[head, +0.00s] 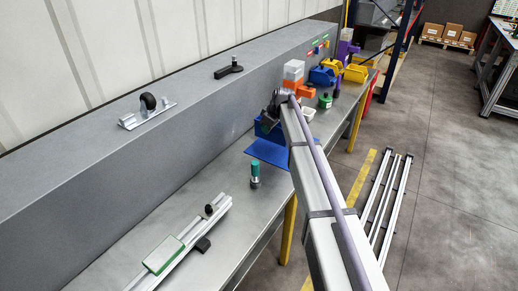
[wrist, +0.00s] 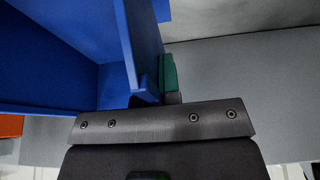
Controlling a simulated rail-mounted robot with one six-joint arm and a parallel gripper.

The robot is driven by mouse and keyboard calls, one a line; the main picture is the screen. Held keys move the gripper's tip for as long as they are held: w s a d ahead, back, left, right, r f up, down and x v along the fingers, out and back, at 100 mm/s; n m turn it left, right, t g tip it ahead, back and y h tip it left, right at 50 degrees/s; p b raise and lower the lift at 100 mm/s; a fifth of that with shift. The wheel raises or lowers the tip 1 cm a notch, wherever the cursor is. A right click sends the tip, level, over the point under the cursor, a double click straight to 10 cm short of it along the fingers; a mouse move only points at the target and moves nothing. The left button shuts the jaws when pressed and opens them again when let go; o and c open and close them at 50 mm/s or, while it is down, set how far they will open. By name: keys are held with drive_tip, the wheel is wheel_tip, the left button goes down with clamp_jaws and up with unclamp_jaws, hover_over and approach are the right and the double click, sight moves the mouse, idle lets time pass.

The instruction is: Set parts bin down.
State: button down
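The blue parts bin (wrist: 60,65) fills the upper left of the wrist view, with one wall reaching down to my gripper (wrist: 155,92). A green finger pad lies against the right side of that wall; the other finger is mostly hidden. My gripper looks shut on the wall. In the head view, the bin (head: 262,130) shows partly behind my gripper (head: 272,115), above or at the far side of a flat blue mat (head: 268,153) on the grey bench (head: 215,180). I cannot tell whether the bin's underside touches anything.
A teal-topped cylinder (head: 255,173) stands on the bench in front of the mat. Orange bins (head: 293,88), a white bin (head: 294,70), yellow bins (head: 355,73) and a green-topped item (head: 325,101) stand beyond. Aluminium rails with a green plate (head: 163,255) lie in front. A grey raised ledge (head: 150,140) runs along the left.

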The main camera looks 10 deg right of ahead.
drive_tip(key=shift+a, duration=0.15)
drive_tip(key=f+b, duration=1)
drive_tip(key=shift+d+f, duration=0.2)
drive_tip(key=shift+f, duration=0.1)
drive_tip(key=shift+r, duration=0.35)
drive_tip(key=shift+f, duration=0.3)
drive_tip(key=c, duration=1.3)
unclamp_jaws()
drive_tip(key=shift+r, duration=0.1)
